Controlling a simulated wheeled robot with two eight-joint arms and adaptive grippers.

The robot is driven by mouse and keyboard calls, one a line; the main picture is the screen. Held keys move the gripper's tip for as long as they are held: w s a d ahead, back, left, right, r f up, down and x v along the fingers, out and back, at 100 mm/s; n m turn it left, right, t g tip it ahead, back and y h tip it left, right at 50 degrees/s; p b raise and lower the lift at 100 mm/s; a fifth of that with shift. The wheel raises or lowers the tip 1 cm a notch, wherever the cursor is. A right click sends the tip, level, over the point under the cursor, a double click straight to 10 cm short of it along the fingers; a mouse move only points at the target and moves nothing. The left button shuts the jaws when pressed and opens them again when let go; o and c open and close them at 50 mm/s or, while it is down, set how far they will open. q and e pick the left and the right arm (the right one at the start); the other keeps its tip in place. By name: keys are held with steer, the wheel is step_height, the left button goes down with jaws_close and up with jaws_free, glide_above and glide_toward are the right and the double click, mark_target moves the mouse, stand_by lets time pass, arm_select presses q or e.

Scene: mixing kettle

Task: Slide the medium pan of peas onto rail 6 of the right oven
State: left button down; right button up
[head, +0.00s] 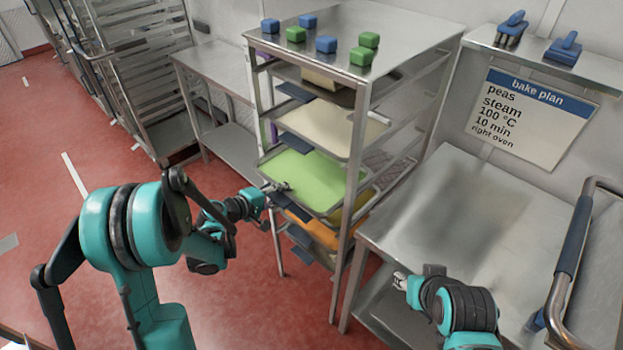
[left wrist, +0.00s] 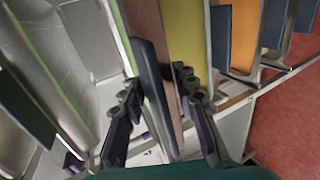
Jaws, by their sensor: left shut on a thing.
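The pan of peas (head: 305,178) shows as a bright green filled tray on a middle level of the metal rack. Its left front edge is at my left gripper (head: 277,187). In the left wrist view, my left gripper (left wrist: 160,103) has its fingers on both sides of a dark blue handle (left wrist: 150,85) and is shut on it; the handle appears to belong to the pea pan. My right gripper (head: 400,282) is low beside the steel table, apart from the rack; its fingers are too small to read. I cannot identify the right oven.
The rack (head: 357,150) also holds a cream pan (head: 325,125) above and an orange pan (head: 325,228) below. Blue and green blocks sit on top. A steel table (head: 470,215) is clear to the right. A bar handle (head: 572,235) stands at far right, below a bake plan sign (head: 530,115).

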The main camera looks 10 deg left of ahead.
arm_select(q)
steer(key=shift+s+a+r, duration=0.1)
steer(key=s+a+b, duration=0.2)
steer(key=s+a, duration=0.5)
steer(key=s, duration=0.2)
steer(key=shift+s+a+b, duration=0.15)
steer(key=shift+s+b, duration=0.15)
stand_by(1.2)
steer(key=shift+s+a+r+t+h+b, duration=0.15)
steer(key=shift+s+a+t+h+b, duration=0.25)
steer(key=shift+s+a, duration=0.35)
stand_by(0.6)
steer(key=shift+b, duration=0.6)
stand_by(0.4)
steer(key=shift+s+t, duration=0.2)
steer(key=shift+t, duration=0.1)
